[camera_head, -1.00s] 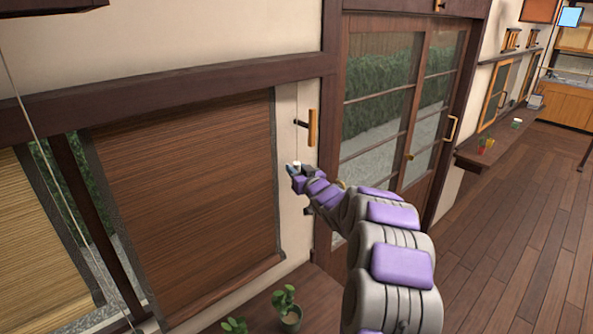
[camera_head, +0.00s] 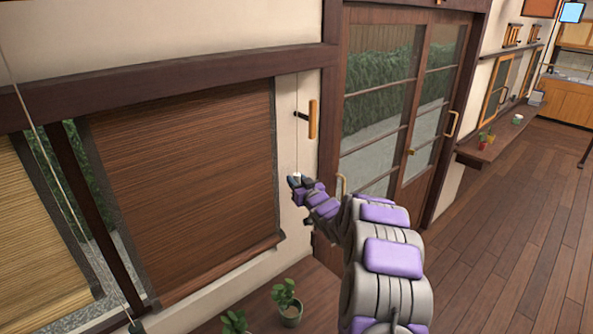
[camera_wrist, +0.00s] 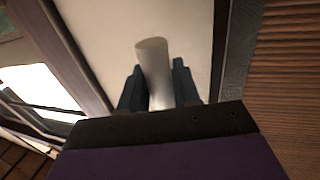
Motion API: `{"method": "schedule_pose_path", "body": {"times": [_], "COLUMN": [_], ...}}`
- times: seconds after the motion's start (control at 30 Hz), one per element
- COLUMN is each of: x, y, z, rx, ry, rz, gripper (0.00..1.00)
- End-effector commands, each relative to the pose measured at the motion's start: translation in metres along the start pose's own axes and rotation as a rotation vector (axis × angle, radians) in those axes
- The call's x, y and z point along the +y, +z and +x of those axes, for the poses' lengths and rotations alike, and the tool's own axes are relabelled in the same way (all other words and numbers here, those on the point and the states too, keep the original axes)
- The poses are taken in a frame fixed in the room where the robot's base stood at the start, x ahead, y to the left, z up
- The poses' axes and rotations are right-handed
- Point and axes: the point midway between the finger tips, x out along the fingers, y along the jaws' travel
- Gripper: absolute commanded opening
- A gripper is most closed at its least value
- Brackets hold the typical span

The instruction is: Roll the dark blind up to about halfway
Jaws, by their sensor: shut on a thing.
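The dark blind (camera_head: 190,175) hangs in the window at left in the head view. It covers most of the opening, and its bottom edge sits a little above the sill. Its slats also show at the right of the wrist view (camera_wrist: 285,75). A thin pull cord (camera_head: 297,130) hangs on the wall to the right of the blind and ends in a pale knob (camera_wrist: 154,65). My gripper (camera_head: 295,180) is shut on this knob. In the wrist view my two dark fingers (camera_wrist: 158,88) stand on either side of it.
A wooden handle (camera_head: 312,120) is on the wall close by the cord. A lighter blind (camera_head: 35,220) with its own cord (camera_head: 60,180) hangs at far left. Potted plants (camera_head: 289,312) stand on the ledge below. A glazed sliding door (camera_head: 385,130) is to the right.

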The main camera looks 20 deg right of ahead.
Motion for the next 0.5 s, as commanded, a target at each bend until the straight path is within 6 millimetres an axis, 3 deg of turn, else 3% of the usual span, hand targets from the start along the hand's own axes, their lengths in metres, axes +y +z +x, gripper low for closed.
{"method": "schedule_pose_path", "body": {"times": [0.03, 0.2, 0.5], "x": [0.001, 0.001, 0.001], "y": [0.024, 0.074, 0.135], "z": [-0.001, -0.002, -0.001], "rx": [-0.011, -0.013, -0.007], "ry": [0.002, 0.002, 0.001], "rz": [0.005, 0.004, 0.001], "gripper": [0.00, 0.00, 0.00]}}
